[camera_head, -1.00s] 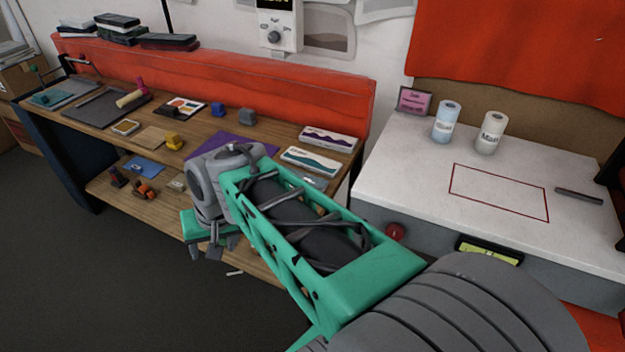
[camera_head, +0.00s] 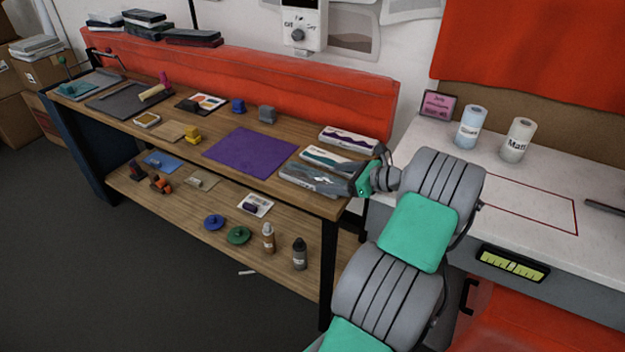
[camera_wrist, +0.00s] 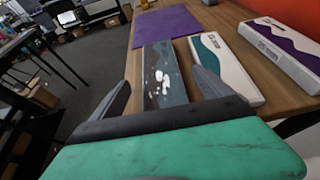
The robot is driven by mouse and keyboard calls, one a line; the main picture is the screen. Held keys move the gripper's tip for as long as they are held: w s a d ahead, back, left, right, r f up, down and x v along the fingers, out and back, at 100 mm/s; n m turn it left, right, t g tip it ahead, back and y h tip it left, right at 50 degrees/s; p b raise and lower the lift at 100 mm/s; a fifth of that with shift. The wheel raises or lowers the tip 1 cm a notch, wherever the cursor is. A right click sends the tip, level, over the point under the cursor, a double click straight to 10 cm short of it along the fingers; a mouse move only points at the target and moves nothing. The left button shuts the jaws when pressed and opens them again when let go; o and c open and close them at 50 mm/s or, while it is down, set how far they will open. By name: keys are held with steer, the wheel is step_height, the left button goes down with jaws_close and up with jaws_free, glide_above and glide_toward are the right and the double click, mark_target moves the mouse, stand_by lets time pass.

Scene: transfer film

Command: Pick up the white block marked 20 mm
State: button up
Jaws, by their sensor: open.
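I cannot make out a white block with a 20 mm mark in either view. My gripper (camera_wrist: 160,78) is open in the wrist view, its two fingers apart on either side of the near end of a dark slate-blue box (camera_wrist: 164,62). I cannot tell whether they touch it. In the head view my gripper (camera_head: 352,176) is at the right end of the wooden bench, over the slate-blue box (camera_head: 308,180) and partly hiding it. A white box with a teal wave (camera_head: 322,155) lies just behind.
A white box with a purple wave (camera_head: 347,139) lies farther back. A purple mat (camera_head: 250,152) is bare. The lower shelf (camera_head: 190,215) holds discs, bottles and small items. A small white piece (camera_head: 247,272) lies on the floor.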

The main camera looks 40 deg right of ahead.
mark_target(314, 177)
steer(key=x, duration=0.6)
steer(key=shift+w+f, duration=0.1)
steer(key=c, duration=1.6)
steer(key=shift+o, duration=0.2)
